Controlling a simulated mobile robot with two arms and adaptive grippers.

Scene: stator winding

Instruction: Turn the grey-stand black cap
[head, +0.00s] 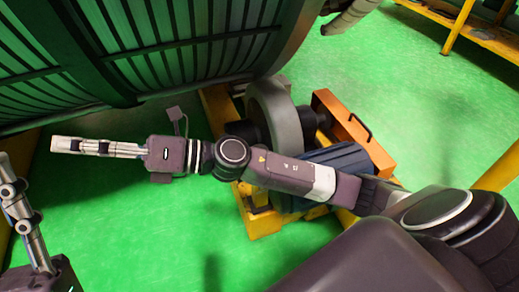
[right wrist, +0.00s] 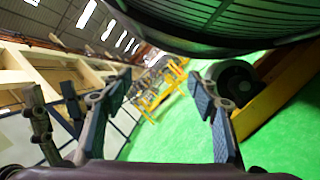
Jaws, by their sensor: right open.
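I cannot make out a grey stand with a black cap for certain in either view. My right gripper (head: 56,145) reaches to the left beneath the green-black cylinder in the head view, seen from the side. In the right wrist view, my right gripper (right wrist: 158,92) has its fingers wide apart with nothing between them. My left gripper (head: 10,180) shows only in part at the left edge of the head view, pointing up; whether it is open or shut is unclear.
A large ribbed green-black cylinder (head: 190,50) hangs over the upper left. A grey wheel (head: 277,115) with a dark hub stands on a yellow frame (head: 262,222), beside an orange block (head: 350,130) and behind my right arm. Green floor (head: 120,215) is clear at lower left.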

